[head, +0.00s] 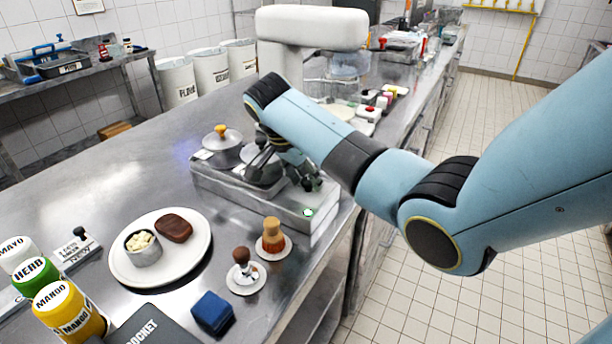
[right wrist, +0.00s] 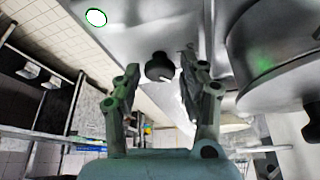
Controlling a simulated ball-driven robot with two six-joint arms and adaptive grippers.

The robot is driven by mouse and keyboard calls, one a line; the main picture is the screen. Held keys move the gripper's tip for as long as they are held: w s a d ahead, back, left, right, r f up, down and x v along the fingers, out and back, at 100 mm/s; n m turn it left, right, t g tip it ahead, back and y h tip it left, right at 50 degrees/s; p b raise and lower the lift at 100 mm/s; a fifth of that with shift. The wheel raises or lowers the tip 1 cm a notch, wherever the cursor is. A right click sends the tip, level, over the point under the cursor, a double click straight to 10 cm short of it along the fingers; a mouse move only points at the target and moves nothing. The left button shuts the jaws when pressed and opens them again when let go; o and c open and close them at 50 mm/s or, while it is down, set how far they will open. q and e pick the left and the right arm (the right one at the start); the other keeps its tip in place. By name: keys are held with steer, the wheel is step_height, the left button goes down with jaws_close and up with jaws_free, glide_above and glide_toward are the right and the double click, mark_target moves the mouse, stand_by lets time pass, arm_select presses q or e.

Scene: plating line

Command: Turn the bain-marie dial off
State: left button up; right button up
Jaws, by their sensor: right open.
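The bain-marie (head: 290,208) is a steel box on the counter with lidded pots set in its top. Its black dial (right wrist: 159,67) shows in the right wrist view, with a pale mark on its face. A round white light with a green rim (right wrist: 96,17) is on the same surface; it also shows in the head view (head: 308,212). My right gripper (head: 306,180) is over the bain-marie's right end. In the right wrist view, its open fingers (right wrist: 162,66) stand on either side of the dial, apparently without touching it. My left gripper is not in view.
A pot (right wrist: 285,60) is close to the right finger. In front are a plate with food (head: 130,270), two small brushes on saucers (head: 246,285), a blue block (head: 212,312) and bottles (head: 70,308). A white machine (head: 310,28) stands behind. The counter left of the bain-marie is clear.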

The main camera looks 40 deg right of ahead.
jaws_close()
steer(key=shift+s+r+n+p, duration=0.15)
steer(key=shift+n+p, duration=0.45)
steer(key=shift+p, duration=0.3)
steer(key=n+t+p, duration=0.1)
steer(key=n+p, duration=0.1)
steer(key=p, duration=0.1)
steer(key=n+t+p, duration=0.1)
steer(key=n+p, duration=0.1)
steer(key=shift+s+n+y+p, duration=0.1)
steer(key=shift+n+y+p, duration=0.2)
steer(key=shift+n+p, duration=0.1)
steer(key=n+t+p, duration=0.1)
steer(key=n, duration=0.1)
steer(key=shift+d+n+y, duration=0.1)
steer(key=shift+n+y, duration=0.2)
steer(key=shift+n+t+y, duration=0.5)
steer(key=shift+n, duration=1.2)
